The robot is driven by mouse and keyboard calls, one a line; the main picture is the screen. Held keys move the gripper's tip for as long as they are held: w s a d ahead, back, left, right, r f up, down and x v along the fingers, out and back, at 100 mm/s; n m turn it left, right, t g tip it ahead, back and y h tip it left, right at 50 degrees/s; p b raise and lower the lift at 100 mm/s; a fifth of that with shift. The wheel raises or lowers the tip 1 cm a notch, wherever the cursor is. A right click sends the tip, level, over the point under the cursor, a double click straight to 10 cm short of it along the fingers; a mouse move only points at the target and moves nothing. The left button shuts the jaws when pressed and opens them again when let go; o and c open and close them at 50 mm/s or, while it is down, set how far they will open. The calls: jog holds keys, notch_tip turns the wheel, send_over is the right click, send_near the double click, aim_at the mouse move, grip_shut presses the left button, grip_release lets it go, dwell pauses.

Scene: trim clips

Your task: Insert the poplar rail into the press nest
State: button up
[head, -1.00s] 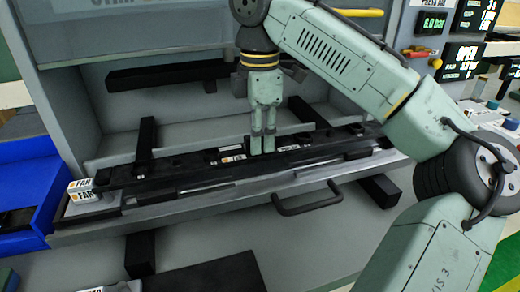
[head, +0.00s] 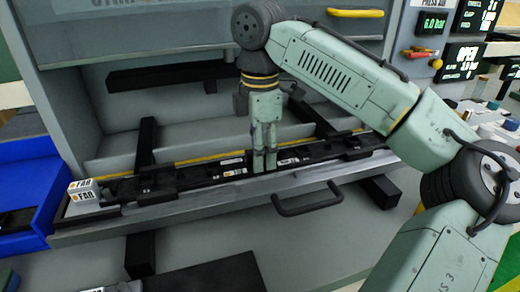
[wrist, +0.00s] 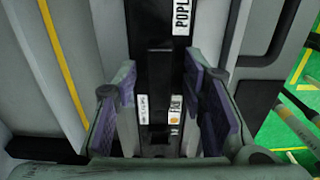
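The poplar rail (head: 205,172) is a long dark bar with small white labels. It lies lengthwise along the press nest (head: 140,212) at the front of the press. In the wrist view the rail (wrist: 165,70) runs up the middle, with a part-cut "POPL" label. My gripper (head: 265,168) points down at the rail's middle.
A block marked FAR (head: 83,190) stands at the nest's left end. A blue bin (head: 45,178) is at the left. A dark handle (head: 308,205) sticks out below the nest. A yellow line (head: 190,161) runs behind the rail. The press display (head: 462,62) reads OPEN.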

notch_tip(320, 180, up, 12)
jog(key=p, duration=0.1)
jog(key=shift+r, duration=0.15)
dwell(0.4)
